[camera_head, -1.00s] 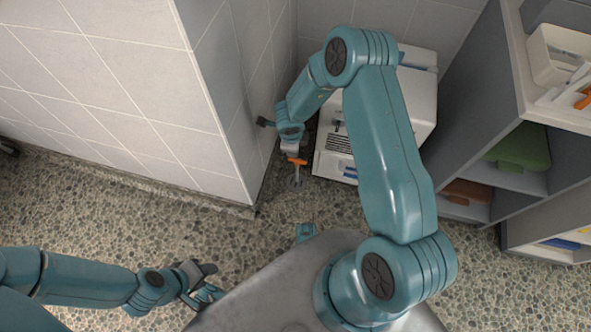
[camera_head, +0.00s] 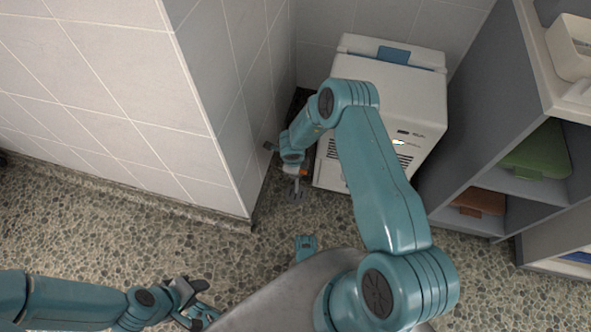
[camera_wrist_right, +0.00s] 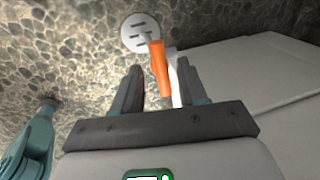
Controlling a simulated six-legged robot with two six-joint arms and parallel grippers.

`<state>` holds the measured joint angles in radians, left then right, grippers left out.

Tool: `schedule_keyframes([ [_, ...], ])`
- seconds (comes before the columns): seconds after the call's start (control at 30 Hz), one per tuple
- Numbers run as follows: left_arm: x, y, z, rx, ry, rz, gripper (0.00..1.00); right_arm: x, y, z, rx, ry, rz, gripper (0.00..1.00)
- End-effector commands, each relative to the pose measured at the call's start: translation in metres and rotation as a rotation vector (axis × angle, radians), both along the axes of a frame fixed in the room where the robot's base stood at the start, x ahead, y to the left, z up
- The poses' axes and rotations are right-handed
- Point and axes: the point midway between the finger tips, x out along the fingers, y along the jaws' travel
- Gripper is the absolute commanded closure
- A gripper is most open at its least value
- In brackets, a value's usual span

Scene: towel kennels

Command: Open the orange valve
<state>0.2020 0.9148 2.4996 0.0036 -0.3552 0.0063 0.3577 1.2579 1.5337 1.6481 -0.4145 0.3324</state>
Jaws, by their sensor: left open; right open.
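The orange valve handle (camera_wrist_right: 160,68) stands between the two dark fingers of my right gripper (camera_wrist_right: 160,76) in the right wrist view. The fingers are open, with one on each side of the handle; I see no clear contact. In the head view only a small bit of the orange handle (camera_head: 304,173) shows beside my right gripper (camera_head: 295,170), low by the wall corner. A round grey floor plate (camera_wrist_right: 140,32) lies beyond the handle. My left gripper (camera_head: 193,304) is open and empty, at the lower left above the pebbled floor.
A white appliance (camera_head: 410,95) stands right of the valve, close to my right arm. A tiled wall corner (camera_head: 225,150) stands to the left. A grey shelf unit (camera_head: 475,110) with a green item (camera_head: 537,150) is at the right. Pebbled floor (camera_head: 110,215) lies open at the left.

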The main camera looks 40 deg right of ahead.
Motion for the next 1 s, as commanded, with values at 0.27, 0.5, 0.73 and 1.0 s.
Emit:
schedule_keyframes([
  [0.27,0.0005,0.0005,-0.0008,0.0,-0.001,0.001,0.57,0.0018,-0.0015,-0.0026,0.0,-0.001,0.0,0.58],
  [0.5,0.0004,0.0003,-0.0008,0.0,-0.001,0.001,0.57,0.0016,-0.0014,-0.0025,0.001,-0.001,0.0,1.0],
  [0.73,0.0002,0.0002,0.0002,0.0,-0.001,0.0,0.57,0.0013,-0.0012,-0.0021,0.0,0.0,0.014,1.0],
  [1.0,-0.0009,-0.0009,0.0064,0.0,0.002,-0.004,0.57,0.0002,-0.0015,-0.001,0.001,-0.001,0.134,1.0],
])
